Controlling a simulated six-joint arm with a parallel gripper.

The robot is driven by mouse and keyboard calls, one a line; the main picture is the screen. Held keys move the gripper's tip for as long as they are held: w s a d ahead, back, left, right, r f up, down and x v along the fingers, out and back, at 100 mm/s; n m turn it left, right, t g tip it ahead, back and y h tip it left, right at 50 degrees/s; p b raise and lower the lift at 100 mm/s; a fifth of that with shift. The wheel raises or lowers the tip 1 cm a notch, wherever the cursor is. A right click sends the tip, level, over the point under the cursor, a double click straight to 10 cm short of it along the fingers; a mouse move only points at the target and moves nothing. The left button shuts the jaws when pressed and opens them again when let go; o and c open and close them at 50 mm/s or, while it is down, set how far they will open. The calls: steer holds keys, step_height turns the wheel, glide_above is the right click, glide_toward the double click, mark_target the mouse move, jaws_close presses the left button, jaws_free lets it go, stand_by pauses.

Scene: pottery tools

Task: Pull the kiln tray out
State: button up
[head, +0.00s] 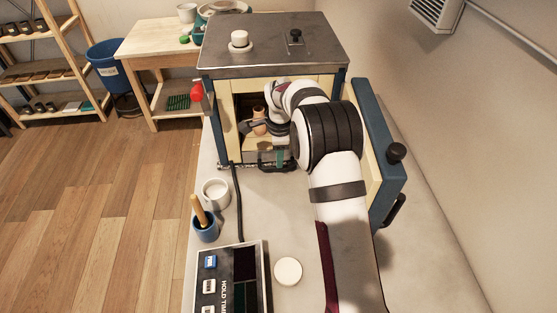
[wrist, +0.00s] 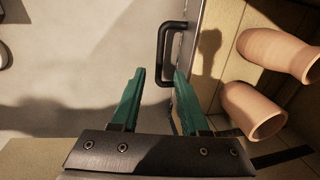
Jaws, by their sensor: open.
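The kiln (head: 272,45) stands open, its blue-edged door (head: 380,140) swung out to the right. The kiln tray (wrist: 213,62) is a pale slab with a dark front edge, and a black bar handle (wrist: 163,45) sticks out from that edge. The handle also shows in the head view (head: 263,167) at the kiln mouth. Two clay pots (wrist: 252,110) stand on the tray. My gripper (wrist: 158,72) is open, its green fingers pointing at the handle. In the wrist view the handle's near end appears between the fingertips; contact cannot be told. My arm hides part of the kiln mouth.
The grey counter (head: 265,215) in front of the kiln is partly clear. A white mug (head: 215,192), a blue cup with a tool (head: 205,228), a control box (head: 228,280) and a white disc (head: 288,271) stand there. A wall rises at right.

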steer(key=f, duration=0.2)
steer(key=w+f, duration=0.1)
steer(key=f, duration=0.1)
steer(key=shift+f, duration=0.4)
jaws_close()
stand_by(1.0)
